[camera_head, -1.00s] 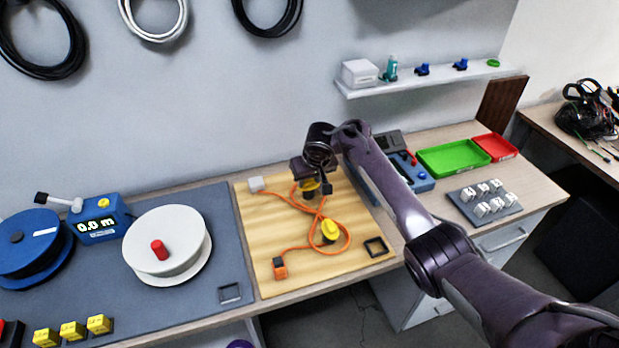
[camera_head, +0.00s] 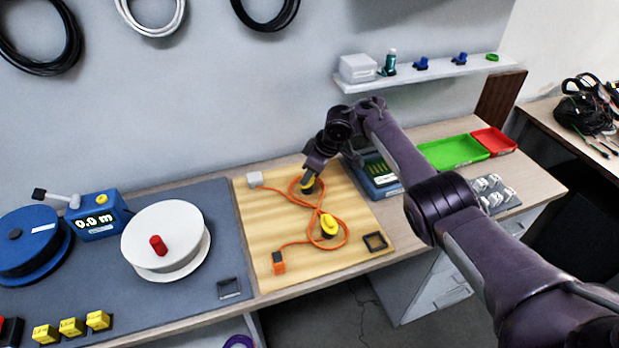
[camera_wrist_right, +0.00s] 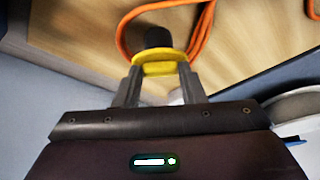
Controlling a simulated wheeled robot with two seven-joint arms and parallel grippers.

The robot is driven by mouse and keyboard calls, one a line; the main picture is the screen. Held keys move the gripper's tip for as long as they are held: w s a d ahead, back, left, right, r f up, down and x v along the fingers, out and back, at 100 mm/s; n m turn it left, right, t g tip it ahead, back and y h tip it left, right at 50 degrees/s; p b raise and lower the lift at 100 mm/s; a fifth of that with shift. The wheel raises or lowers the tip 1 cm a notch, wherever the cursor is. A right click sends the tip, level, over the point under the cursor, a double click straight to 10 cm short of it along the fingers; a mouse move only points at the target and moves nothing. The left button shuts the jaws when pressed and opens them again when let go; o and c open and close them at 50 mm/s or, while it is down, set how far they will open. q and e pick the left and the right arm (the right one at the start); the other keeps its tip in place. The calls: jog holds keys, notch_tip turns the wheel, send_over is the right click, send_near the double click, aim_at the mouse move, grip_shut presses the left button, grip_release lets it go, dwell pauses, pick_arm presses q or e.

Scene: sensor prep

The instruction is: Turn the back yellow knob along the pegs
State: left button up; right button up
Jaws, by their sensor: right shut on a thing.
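The back yellow knob (camera_head: 307,184) is at the back of the wooden board (camera_head: 262,222), mostly hidden by my right gripper in the head view. In the right wrist view the yellow knob (camera_wrist_right: 160,62) sits between the two fingers, with a black part beyond it. My right gripper (camera_head: 307,178) is shut on this knob, with its wrist tilted. The front yellow knob (camera_head: 329,225) stands on its black base nearer the board's front. An orange cable (camera_head: 318,208) loops around both knobs. My left gripper is not in view.
A white connector (camera_head: 255,179) and an orange one (camera_head: 278,262) end the cable. A white spool (camera_head: 165,235) stands left; a blue device (camera_head: 378,180) is close behind my right arm.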

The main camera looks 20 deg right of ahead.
jog(key=n+b, duration=0.2)
jog(key=b, duration=0.1)
jog(key=n+g+b, duration=0.1)
jog(key=n+b, duration=0.1)
jog(key=b, duration=0.1)
jog(key=n+g+y+b, duration=0.1)
jog(key=n+b, duration=0.1)
jog(key=b, duration=0.1)
jog(key=shift+w+f+b, duration=0.25)
jog(key=shift+b, duration=0.15)
jog(key=shift+d+r+n+g+b, duration=0.15)
jog(key=shift+n+g+b, duration=0.15)
jog(key=shift+n+b, duration=0.4)
jog(key=shift+a+r+n+g+b, duration=0.15)
jog(key=shift+n+g+b, duration=0.15)
jog(key=shift+n+b, duration=0.4)
jog(key=shift+w+d, duration=0.1)
jog(key=shift+d, duration=0.05)
jog(key=o, duration=1)
jog(key=v, duration=0.7)
jog(key=shift+d+r+b, duration=0.25)
jog(key=shift+r+b, duration=0.1)
jog(key=shift+b, duration=0.05)
